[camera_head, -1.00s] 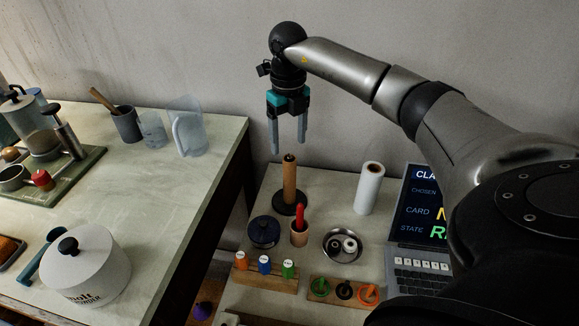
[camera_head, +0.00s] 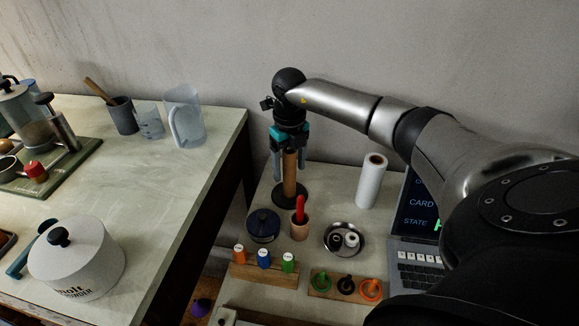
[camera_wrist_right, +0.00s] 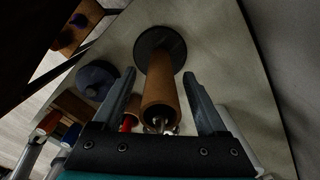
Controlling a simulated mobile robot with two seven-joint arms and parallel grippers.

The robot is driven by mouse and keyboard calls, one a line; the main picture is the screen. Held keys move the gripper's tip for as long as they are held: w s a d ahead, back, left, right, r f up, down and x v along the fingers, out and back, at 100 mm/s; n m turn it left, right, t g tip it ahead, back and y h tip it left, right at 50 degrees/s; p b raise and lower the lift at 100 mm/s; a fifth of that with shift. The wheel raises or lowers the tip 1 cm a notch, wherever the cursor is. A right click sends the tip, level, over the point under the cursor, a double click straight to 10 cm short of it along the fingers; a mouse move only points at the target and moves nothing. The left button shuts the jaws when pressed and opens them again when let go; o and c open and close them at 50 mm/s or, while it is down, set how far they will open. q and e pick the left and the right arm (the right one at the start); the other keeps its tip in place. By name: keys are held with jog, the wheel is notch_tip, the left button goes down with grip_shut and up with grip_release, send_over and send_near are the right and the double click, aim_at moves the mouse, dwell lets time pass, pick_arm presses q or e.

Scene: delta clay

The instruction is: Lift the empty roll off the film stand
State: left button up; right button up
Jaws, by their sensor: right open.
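The empty roll (camera_head: 290,178) is a brown cardboard tube standing upright on the film stand, whose dark round base (camera_head: 291,197) rests on the small table. In the right wrist view the brown roll (camera_wrist_right: 161,88) stands between the two fingers, with the stand's metal tip at its near end and the round base (camera_wrist_right: 160,40) beyond. My right gripper (camera_head: 289,172) points down over the roll's upper part, open, with one finger on each side. In the wrist view a gap shows between the roll and the fingers. My left gripper is not in view.
A white roll (camera_head: 370,182) stands to the right of the stand. In front are a dark lidded pot (camera_head: 263,225), a cup with a red-handled tool (camera_head: 299,224), a metal bowl (camera_head: 343,239) and the laptop (camera_head: 420,225). A wall is close behind.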

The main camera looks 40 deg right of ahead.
grip_shut()
dwell(0.5)
jog(key=shift+r, duration=0.2)
